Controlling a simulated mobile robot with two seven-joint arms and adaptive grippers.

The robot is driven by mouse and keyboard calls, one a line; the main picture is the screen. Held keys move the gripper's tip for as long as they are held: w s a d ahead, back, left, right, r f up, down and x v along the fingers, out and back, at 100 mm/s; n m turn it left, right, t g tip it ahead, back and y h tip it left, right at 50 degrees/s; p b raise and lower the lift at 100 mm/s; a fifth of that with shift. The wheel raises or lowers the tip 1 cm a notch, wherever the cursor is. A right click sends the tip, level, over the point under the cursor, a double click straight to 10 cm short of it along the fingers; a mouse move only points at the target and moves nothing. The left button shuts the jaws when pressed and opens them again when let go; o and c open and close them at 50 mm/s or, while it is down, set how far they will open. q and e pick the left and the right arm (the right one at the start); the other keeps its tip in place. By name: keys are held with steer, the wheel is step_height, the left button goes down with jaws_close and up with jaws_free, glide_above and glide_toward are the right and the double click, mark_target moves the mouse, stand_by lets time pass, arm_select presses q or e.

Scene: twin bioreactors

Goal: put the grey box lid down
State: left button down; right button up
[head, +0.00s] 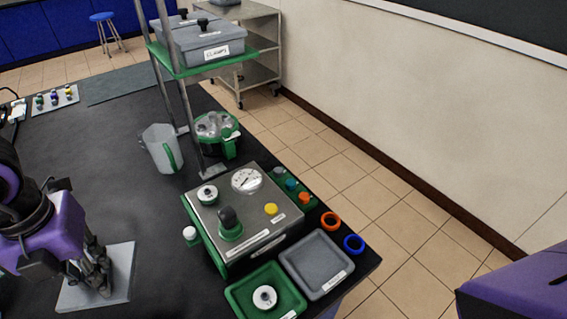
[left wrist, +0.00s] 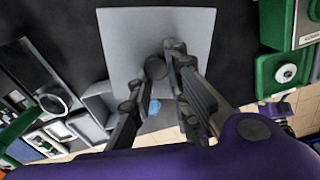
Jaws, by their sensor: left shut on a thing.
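The grey box lid (head: 120,279) is a flat, pale square plate at the lower left of the head view, over the black bench. In the left wrist view the lid (left wrist: 155,25) fills the top middle, with a dark round knob (left wrist: 156,68) on it. My left gripper (head: 100,283) is over the lid with its fingers pointing down. In the left wrist view the left gripper (left wrist: 157,72) is shut on the knob. I cannot tell whether the lid touches the bench, as its underside is hidden. My right gripper is out of view.
A steel-topped device (head: 235,190) with green sides stands right of the lid. In front of it are a green tray (head: 236,293) and a grey tray (head: 318,285). A clear jug (head: 157,150) and a metal-post shelf (head: 215,66) with grey boxes stand behind. Bare bench (head: 95,140) lies behind the lid.

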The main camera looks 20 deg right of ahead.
arm_select(q)
steer(key=w+a+f, duration=0.1)
steer(key=w+f, duration=0.1)
steer(key=w+a+f, duration=0.1)
steer(key=f, duration=0.1)
steer(key=w+a+f, duration=0.2)
steer(key=shift+w+f, duration=0.3)
steer(key=shift+w+a+f, duration=0.15)
steer(key=shift+f, duration=1.55)
steer(key=shift+f, duration=0.1)
steer(key=shift+f, duration=0.3)
steer(key=c, duration=2.1)
jaws_free()
steer(key=shift+f, duration=0.1)
steer(key=o, duration=0.5)
steer(key=shift+c, duration=0.2)
step_height(320, 180, up, 13)
steer(key=shift+r, duration=0.1)
